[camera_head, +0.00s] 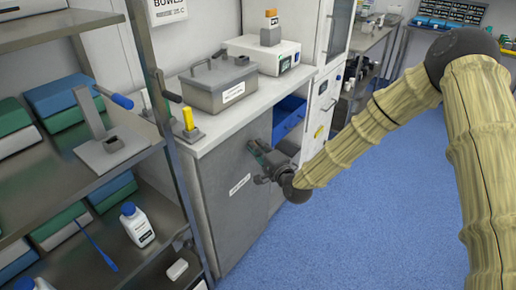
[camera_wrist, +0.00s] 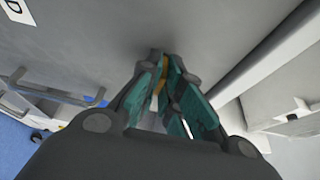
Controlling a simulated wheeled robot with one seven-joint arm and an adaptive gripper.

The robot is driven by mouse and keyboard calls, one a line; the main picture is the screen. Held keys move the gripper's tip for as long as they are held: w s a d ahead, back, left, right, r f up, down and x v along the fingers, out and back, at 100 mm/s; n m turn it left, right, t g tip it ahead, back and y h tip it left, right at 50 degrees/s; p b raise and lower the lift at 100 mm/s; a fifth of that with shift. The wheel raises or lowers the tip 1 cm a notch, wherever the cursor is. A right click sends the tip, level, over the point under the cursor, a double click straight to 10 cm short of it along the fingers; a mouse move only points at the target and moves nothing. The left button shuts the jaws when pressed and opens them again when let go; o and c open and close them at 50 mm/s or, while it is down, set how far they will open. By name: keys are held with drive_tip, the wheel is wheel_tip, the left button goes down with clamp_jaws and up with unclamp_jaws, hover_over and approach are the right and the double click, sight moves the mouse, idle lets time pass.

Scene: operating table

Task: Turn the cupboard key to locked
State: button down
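The grey cupboard door (camera_head: 230,185) is closed, and it fills the upper part of the wrist view (camera_wrist: 110,40). My gripper (camera_head: 258,152) is at the door's upper right part. In the wrist view its teal fingers (camera_wrist: 168,75) come close together right at the door. A small brass-coloured piece, which looks like the key (camera_wrist: 166,66), shows between the fingertips. The fingers appear shut on it. They hide most of the key and the lock, so I cannot tell which way the key is turned.
A grey lidded box (camera_head: 218,88) and a yellow-handled item (camera_head: 189,122) stand on the counter above. A shelf rack (camera_head: 160,100) with a white bottle (camera_head: 137,225) is at the left. Blue floor (camera_head: 340,240) is clear at the right.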

drive_tip(key=shift+f+n+b, duration=0.15)
drive_tip(key=shift+n+b, duration=0.15)
drive_tip(key=shift+b, duration=0.1)
drive_tip(key=n+b, duration=0.1)
drive_tip(key=n+t+b, duration=0.1)
drive_tip(key=shift+f+n+y+b, duration=0.2)
drive_tip(key=shift+n+y+b, duration=0.1)
drive_tip(key=shift+n, duration=0.1)
drive_tip(key=n+y+b, duration=0.1)
drive_tip(key=n+b, duration=0.1)
drive_tip(key=n, duration=0.1)
drive_tip(key=n+y+b, duration=0.2)
drive_tip(key=n, duration=0.2)
drive_tip(key=shift+w+b, duration=0.1)
drive_tip(key=shift+b, duration=0.2)
drive_tip(key=n+y+b, duration=0.1)
drive_tip(key=n, duration=0.3)
drive_tip(key=n+g+y+b, duration=0.1)
drive_tip(key=n+y+b, duration=0.1)
drive_tip(key=n, duration=0.1)
drive_tip(key=shift+d+n, duration=0.1)
drive_tip(key=shift+n, duration=0.3)
drive_tip(key=shift+w+n+g+y+b, duration=0.1)
drive_tip(key=shift+n+g+y+b, duration=0.7)
drive_tip(key=shift+n, duration=1.3)
drive_tip(key=c, duration=1.6)
unclamp_jaws()
